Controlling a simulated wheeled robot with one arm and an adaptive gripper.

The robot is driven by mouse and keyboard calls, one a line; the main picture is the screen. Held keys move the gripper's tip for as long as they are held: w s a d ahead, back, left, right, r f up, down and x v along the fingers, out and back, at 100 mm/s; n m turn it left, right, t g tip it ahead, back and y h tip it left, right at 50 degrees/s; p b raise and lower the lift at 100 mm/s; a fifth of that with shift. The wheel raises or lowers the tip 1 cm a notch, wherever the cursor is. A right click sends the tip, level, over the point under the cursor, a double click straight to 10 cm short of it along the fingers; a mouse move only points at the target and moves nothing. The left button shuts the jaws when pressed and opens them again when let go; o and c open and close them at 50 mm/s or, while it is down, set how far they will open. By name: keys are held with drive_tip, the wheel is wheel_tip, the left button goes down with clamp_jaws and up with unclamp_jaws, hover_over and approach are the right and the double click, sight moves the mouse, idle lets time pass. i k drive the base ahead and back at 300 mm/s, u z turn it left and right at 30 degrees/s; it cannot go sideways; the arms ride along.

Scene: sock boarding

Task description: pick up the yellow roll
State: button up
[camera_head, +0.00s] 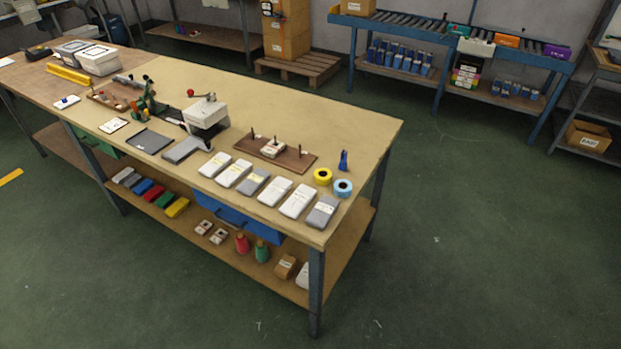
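Several white and grey packs (275,190) line the bench's front edge, left of the rolls. A brown board (273,153) with dark pegs lies behind them. The bench top behind the rolls is bare. Green floor (460,230) lies open to the right.

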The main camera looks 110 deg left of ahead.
sight(323, 177)
drive_tip(key=u, duration=3.4)
